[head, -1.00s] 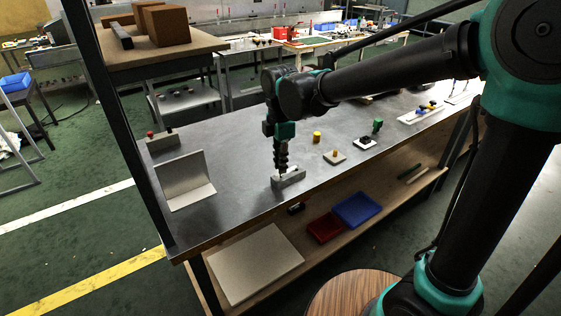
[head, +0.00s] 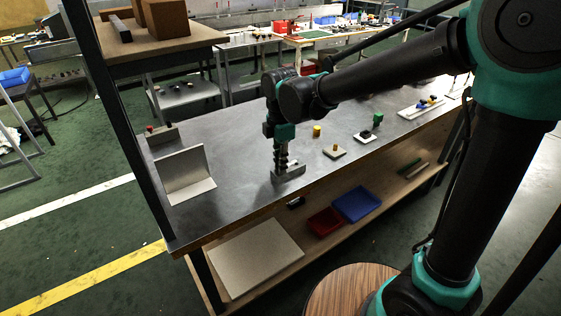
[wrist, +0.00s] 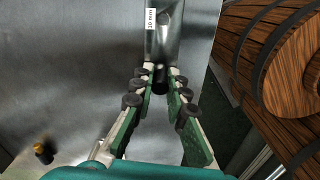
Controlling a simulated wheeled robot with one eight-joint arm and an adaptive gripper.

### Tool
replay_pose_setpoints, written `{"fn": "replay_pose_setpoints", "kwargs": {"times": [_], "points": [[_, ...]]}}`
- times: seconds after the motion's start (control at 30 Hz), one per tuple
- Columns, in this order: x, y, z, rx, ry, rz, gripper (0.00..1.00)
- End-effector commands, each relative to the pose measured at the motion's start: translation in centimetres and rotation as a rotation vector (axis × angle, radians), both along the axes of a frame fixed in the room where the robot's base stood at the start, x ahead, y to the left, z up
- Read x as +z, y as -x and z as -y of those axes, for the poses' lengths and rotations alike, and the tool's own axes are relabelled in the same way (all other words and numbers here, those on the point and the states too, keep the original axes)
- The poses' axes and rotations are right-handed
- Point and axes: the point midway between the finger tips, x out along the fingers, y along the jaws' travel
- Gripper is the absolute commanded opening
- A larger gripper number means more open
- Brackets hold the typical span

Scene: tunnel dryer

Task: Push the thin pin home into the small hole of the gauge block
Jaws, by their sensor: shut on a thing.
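The grey metal gauge block (head: 293,169) stands on the bench near its front edge. In the wrist view the block (wrist: 166,30) carries a white "10 mm" label and lies just beyond my fingertips. My gripper (head: 280,172) points down at the left end of the block. In the wrist view my gripper (wrist: 160,82) is shut on a dark, thin piece (wrist: 160,78), which looks like the pin, up against the near end of the block. The hole and the pin's tip are hidden, so I cannot tell how deep the pin sits.
A grey angle plate (head: 186,178) stands to the left on the bench. Red (head: 325,221) and blue (head: 357,204) trays lie on the shelf below.

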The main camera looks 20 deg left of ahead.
Motion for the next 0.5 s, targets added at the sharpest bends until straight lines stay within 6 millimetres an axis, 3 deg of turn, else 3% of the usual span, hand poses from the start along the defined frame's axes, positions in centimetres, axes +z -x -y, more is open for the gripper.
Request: {"fn": "replay_pose_setpoints", "kwargs": {"times": [0.03,0.23,0.5], "points": [[-0.08,0.00,0.00,0.000,0.000,0.000,0.15],[-0.05,0.01,0.01,0.000,0.000,0.000,0.38],[-0.01,0.01,0.01,0.000,0.000,0.000,0.38]]}}
